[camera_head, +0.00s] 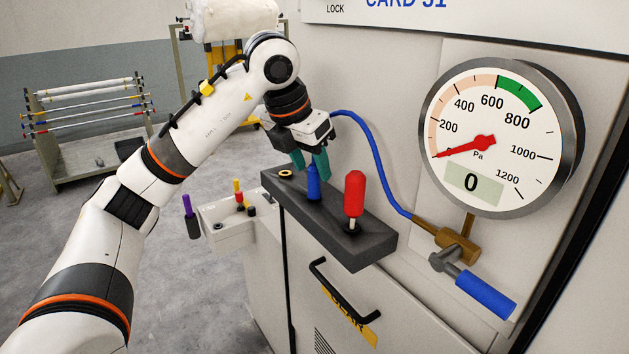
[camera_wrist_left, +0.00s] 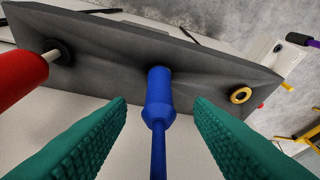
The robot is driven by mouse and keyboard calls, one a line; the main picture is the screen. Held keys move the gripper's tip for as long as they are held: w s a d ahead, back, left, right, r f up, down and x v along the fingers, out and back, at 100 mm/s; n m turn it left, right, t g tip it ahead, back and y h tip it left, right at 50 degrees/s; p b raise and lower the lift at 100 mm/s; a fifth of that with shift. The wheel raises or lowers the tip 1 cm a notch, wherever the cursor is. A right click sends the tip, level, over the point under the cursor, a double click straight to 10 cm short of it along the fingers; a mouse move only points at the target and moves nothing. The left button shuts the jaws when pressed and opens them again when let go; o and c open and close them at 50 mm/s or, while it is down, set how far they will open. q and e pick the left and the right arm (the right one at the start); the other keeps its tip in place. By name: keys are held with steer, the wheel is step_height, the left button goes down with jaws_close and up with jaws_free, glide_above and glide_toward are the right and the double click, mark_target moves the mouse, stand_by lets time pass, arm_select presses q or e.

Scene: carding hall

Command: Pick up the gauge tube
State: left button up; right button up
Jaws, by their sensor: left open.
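The gauge tube (camera_head: 365,137) is a thin blue hose that runs from a brass fitting below the gauge up behind my left gripper. Its thicker blue end piece (camera_head: 313,188) stands upright in the dark grey block (camera_head: 372,248). In the left wrist view the blue end piece (camera_wrist_left: 158,100) shows between the fingers, with the thin tube running down from it. My left gripper (camera_head: 310,167) is open, its teal fingers on either side of the end piece with gaps to both. In the left wrist view the gripper (camera_wrist_left: 160,118) is empty. My right gripper is not in view.
A red handle (camera_head: 355,194) stands on the block right of the blue end piece. A brass ring (camera_head: 286,173) sits at the block's left end. The round gauge (camera_head: 530,160) reads 0. A blue-handled valve (camera_head: 484,294) sits below it. A black door handle (camera_head: 340,292) is under the block.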

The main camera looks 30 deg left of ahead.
mark_target(314, 189)
arm_select(q)
steer(key=p+x, duration=0.1)
steer(key=x, duration=0.2)
steer(key=shift+w+f, duration=0.1)
steer(key=shift+f, duration=0.15)
steer(key=shift+w+f, duration=0.15)
steer(key=shift+f, duration=0.15)
steer(key=shift+c, duration=0.7)
jaws_close()
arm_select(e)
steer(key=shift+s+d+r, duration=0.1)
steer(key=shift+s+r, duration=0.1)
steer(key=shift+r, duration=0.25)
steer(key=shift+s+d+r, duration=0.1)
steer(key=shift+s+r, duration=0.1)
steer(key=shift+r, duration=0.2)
arm_select(q)
steer(key=shift+r, duration=0.1)
